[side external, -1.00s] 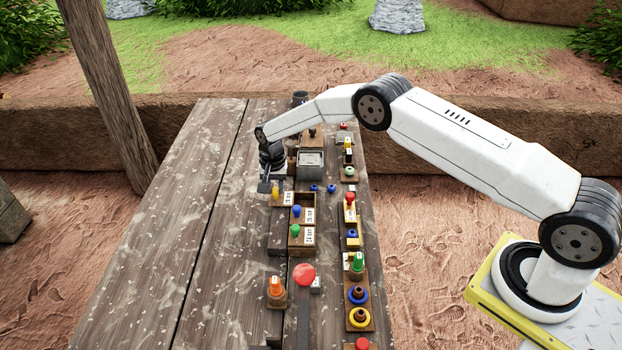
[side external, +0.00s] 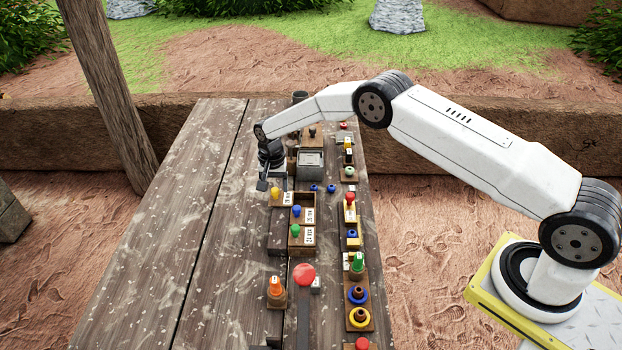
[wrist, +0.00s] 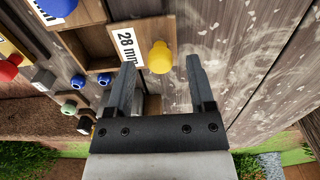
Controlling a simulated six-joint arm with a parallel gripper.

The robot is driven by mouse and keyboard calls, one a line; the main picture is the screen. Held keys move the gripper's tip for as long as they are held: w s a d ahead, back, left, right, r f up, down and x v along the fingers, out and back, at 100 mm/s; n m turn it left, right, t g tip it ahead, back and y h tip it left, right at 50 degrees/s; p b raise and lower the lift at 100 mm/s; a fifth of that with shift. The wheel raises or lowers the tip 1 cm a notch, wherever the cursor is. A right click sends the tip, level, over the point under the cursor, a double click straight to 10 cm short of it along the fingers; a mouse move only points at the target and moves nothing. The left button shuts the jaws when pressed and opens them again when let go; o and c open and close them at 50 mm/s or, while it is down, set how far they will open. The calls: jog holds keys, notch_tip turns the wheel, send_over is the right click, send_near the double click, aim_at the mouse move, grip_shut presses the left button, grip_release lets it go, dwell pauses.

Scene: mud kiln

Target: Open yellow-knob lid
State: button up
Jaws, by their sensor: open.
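The yellow knob (side external: 275,191) stands on a wooden lid with a white label, on the row of small boxes. In the wrist view the yellow knob (wrist: 160,57) shows between my fingertips, and the lid (wrist: 152,30) carries a "28 mm" label. My gripper (wrist: 161,65) is open, with one finger on each side of the knob in that picture. In the side view my gripper (side external: 271,184) is just above and behind the knob. I cannot tell whether the fingers touch it. What is under the lid is hidden.
A box with blue-knob (side external: 297,211) and green-knob (side external: 295,230) lids is nearer the camera. A grey metal box (side external: 311,162) stands behind. A red button (side external: 304,274), an orange knob (side external: 276,286) and coloured ring parts are farther forward. The left tabletop (side external: 200,220) is clear.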

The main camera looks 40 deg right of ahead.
aim_at(275, 189)
jog(key=shift+r, duration=3.55)
jog(key=shift+r, duration=0.1)
jog(key=shift+s+d+r, duration=0.1)
jog(key=shift+s+r, duration=0.2)
jog(key=shift+r, duration=0.15)
jog(key=s+d+r+n+t, duration=0.15)
jog(key=s+r+n, duration=0.5)
jog(key=s, duration=0.65)
jog(key=s+d+r+n, duration=0.1)
jog(key=s, duration=0.8)
jog(key=s+r+n+t, duration=0.1)
jog(key=s+r, duration=0.1)
jog(key=s, duration=0.7)
jog(key=shift+s+d+r, duration=0.25)
jog(key=shift+s+d, duration=0.1)
